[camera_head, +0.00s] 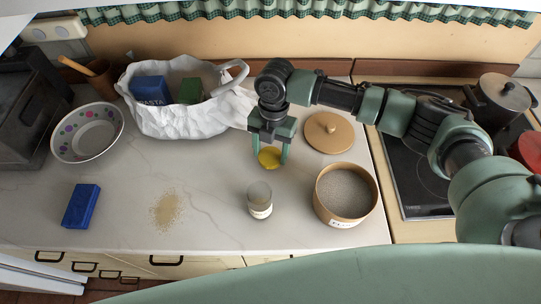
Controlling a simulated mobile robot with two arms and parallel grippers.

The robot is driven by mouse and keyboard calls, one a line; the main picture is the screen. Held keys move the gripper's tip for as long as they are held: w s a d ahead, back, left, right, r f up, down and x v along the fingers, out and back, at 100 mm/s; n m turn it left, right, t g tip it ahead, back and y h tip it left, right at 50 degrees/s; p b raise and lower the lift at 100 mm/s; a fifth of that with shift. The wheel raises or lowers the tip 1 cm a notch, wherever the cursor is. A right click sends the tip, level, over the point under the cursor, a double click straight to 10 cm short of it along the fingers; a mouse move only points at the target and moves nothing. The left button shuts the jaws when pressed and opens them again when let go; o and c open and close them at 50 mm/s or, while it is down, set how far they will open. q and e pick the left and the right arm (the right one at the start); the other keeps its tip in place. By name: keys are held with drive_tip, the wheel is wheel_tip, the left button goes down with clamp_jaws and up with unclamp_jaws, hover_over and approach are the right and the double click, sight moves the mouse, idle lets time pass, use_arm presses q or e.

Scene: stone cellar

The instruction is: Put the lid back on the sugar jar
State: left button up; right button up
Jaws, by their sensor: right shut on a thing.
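A round tan container (322,201), open at the top and filled with pale grains, stands at the right of the counter. It has a small label I cannot read, and appears to be the sugar jar. A matching round tan lid (329,145) with a knob lies on the counter behind it. My right gripper (269,155) is shut on a small yellow rounded thing (269,158), left of the lid and behind a small glass jar (260,198). I cannot tell whether the yellow thing touches the counter. My left gripper is not in view.
Pale grains (166,210) are spilled at the front middle. A blue box (81,206) lies at left, near a dotted bowl (87,133). A white bag (180,122) with packages stands behind. A hob (408,180) with a pot (500,101) is at right.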

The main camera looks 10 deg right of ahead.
sight(271, 155)
wheel_tip(271, 155, up, 8)
drive_tip(key=shift+r+b, duration=0.1)
drive_tip(key=shift+b, duration=0.8)
